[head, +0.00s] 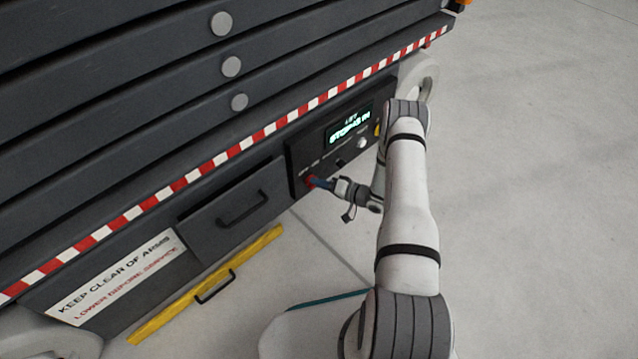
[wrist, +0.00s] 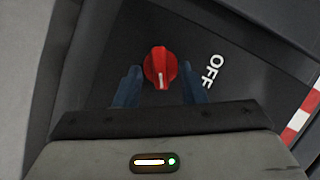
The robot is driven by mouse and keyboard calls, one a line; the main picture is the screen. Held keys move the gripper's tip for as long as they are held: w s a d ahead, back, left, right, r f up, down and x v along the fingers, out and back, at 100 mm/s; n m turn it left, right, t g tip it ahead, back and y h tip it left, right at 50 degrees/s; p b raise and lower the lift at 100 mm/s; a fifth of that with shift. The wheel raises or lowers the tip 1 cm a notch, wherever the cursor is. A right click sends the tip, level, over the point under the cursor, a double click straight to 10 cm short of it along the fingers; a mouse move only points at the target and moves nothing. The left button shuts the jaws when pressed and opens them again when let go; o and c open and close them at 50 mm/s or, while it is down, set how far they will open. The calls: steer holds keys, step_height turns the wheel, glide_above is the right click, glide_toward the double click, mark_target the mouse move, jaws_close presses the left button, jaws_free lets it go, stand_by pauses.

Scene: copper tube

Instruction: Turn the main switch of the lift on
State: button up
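The main switch is a red rotary knob (wrist: 160,68) on a dark control panel (wrist: 235,45). Its white pointer mark faces down in the wrist view, while the word OFF (wrist: 214,71) is printed to its right. In the head view the knob (head: 309,181) sits at the lower left of the panel, partly hidden by my gripper. My gripper (wrist: 161,75) is open, its two blue fingers either side of the knob with a visible gap on each side. In the head view the gripper (head: 320,183) points left at the panel.
A lit display (head: 350,126) with green text is above the knob. A drawer with a black handle (head: 242,207) is to the left, above a yellow bar (head: 205,286). A red-white striped edge (head: 225,156) runs above. The floor to the right is clear.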

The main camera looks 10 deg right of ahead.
steer(key=p+v, duration=0.2)
steer(key=v, duration=0.5)
steer(key=shift+s, duration=0.1)
